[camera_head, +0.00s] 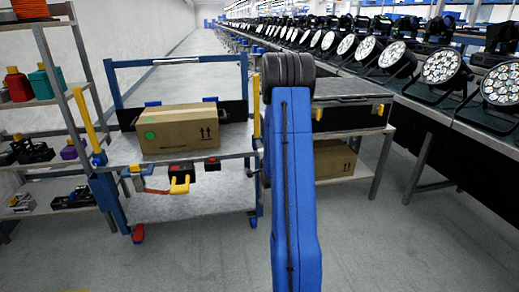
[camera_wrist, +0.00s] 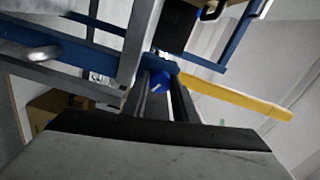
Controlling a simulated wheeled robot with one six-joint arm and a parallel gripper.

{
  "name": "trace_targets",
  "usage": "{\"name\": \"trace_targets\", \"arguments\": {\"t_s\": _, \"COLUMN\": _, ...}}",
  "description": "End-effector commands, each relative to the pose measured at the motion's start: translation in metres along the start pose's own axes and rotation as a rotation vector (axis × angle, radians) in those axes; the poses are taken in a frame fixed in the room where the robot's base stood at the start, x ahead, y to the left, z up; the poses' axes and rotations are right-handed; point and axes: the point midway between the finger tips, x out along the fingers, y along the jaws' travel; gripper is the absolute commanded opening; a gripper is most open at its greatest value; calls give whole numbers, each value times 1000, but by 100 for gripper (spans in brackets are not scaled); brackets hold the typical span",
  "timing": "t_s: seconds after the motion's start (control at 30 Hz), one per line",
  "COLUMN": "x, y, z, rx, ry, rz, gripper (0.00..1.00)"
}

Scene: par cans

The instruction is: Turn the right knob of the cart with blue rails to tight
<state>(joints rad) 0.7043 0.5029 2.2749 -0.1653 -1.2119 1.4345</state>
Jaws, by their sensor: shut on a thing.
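The cart with blue rails (camera_head: 180,62) stands left of centre in the head view, with a yellow handle on each side. My blue arm covers part of its right side, hiding the right knob and my gripper there. In the wrist view a blue knob (camera_wrist: 160,80) shows between the dark fingers of my gripper (camera_wrist: 161,96), which is shut on it. A white pointer-like mark shows on the knob's face. The cart's yellow handle (camera_wrist: 235,95) extends to the right of the knob.
A cardboard box (camera_head: 180,130) sits on the cart's top deck. A shelf rack (camera_head: 62,70) stands at left. A bench with a black case (camera_head: 350,103) stands right of my arm, and a long table of stage lights (camera_head: 445,68) runs along the right. The front floor is clear.

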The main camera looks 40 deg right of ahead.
Motion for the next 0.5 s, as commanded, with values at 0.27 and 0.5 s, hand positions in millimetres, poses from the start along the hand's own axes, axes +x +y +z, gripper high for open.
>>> {"name": "trace_targets", "arguments": {"t_s": 0.27, "x": 0, "y": 1, "z": 0, "rx": 262, "ry": 1, "rz": 2, "gripper": 4}}
{"name": "trace_targets", "arguments": {"t_s": 0.5, "x": 0, "y": 2, "z": -1, "rx": 488, "ry": 2, "rz": 2, "gripper": 4}}
